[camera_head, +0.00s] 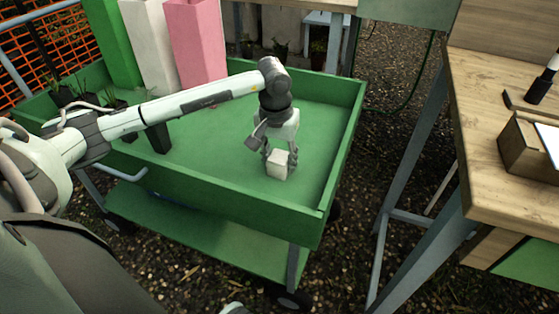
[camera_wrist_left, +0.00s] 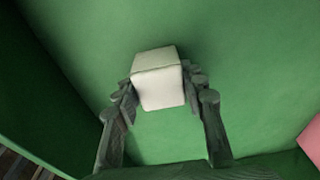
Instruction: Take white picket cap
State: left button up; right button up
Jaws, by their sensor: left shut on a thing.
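The white picket cap (camera_head: 278,164) is a small white block in the green cart's tray, towards the right end. My left gripper (camera_head: 279,160) reaches down over the tray and is shut on the cap, one finger on each side. In the left wrist view the cap (camera_wrist_left: 159,79) sits between the fingertips of the left gripper (camera_wrist_left: 160,88), with the green tray floor behind it. I cannot tell whether the cap touches the floor. My right gripper is not in view.
The green cart (camera_head: 340,150) has raised walls around its tray. Green, white (camera_head: 152,45) and pink (camera_head: 197,45) posts stand at its back left, with small dark pots (camera_head: 62,95) nearby. A wooden table (camera_head: 500,150) stands to the right. The tray floor around the cap is clear.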

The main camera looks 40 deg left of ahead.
aim_at(280, 155)
pick_arm(q)
jog(key=shift+r, duration=0.55)
notch_tip(280, 155, up, 3)
jog(key=shift+f, duration=0.15)
jog(key=s+a+r, duration=0.2)
jog(key=a+r, duration=0.6)
jog(key=a, duration=0.3)
jog(key=shift+a+r, duration=0.25)
jog(key=shift+r, duration=0.05)
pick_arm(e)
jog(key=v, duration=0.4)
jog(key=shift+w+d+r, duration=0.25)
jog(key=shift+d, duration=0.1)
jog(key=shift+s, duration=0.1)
